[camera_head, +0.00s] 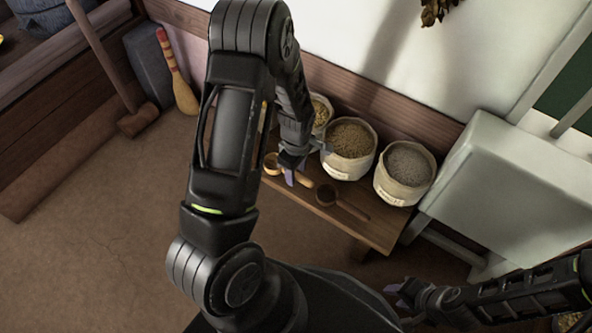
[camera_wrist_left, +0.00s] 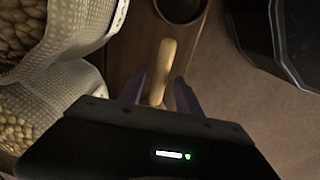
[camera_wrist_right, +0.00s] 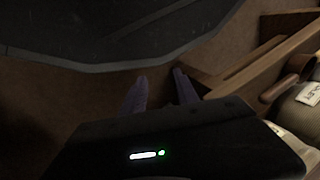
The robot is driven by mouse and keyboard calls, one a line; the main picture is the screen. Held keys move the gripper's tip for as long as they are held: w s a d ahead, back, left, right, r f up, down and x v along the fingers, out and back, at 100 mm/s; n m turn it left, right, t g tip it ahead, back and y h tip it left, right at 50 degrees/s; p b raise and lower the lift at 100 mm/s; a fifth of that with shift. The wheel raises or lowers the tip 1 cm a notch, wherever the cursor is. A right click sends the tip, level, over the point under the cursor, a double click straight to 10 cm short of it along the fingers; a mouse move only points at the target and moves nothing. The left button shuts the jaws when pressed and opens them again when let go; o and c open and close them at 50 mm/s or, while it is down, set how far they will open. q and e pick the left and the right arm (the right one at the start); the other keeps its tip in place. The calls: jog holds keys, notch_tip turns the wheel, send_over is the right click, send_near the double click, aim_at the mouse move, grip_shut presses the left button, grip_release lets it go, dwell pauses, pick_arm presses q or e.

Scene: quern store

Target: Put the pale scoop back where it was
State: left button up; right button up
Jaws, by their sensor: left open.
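The pale scoop (camera_head: 271,162) lies on the wooden bench (camera_head: 384,231), its bowl partly hidden behind my left arm and its handle pointing right. My left gripper (camera_head: 297,178) is low over the handle, fingers open. In the left wrist view the handle (camera_wrist_left: 164,62) lies between the two fingertips (camera_wrist_left: 158,88), with a gap visible on each side; the scoop's bowl is hidden there. A dark scoop (camera_head: 327,193) lies on the bench just to the right. My right gripper (camera_head: 393,290) is away from the bench, open and empty in the right wrist view (camera_wrist_right: 160,80).
Several grain sacks, including a middle sack (camera_head: 348,163) and a right sack (camera_head: 392,190), stand along the back of the bench close to my left gripper. A pale chest-like piece (camera_head: 500,175) stands right of the bench. The floor (camera_head: 90,230) at left is clear.

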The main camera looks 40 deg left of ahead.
aim_at(298, 176)
pick_arm(q)
notch_tip(298, 176, up, 12)
jog(key=p, duration=0.4)
jog(key=shift+r+p, duration=0.15)
jog(key=shift+p, duration=0.2)
jog(key=shift+d, duration=0.1)
jog(key=s+d+f+m+h, duration=0.1)
jog(key=s+d+f+m, duration=0.3)
jog(key=d, duration=0.4)
jog(key=s+d+f+m+h, duration=0.2)
jog(key=s+d+f+m, duration=0.2)
jog(key=d+m, duration=0.3)
jog(key=s+d+f+m+h, duration=0.1)
jog(key=s+d+f+m, duration=0.3)
jog(key=d, duration=0.5)
jog(key=shift+s+d+f+m+t, duration=0.35)
jog(key=shift+s+m, duration=0.35)
jog(key=shift+s, duration=0.45)
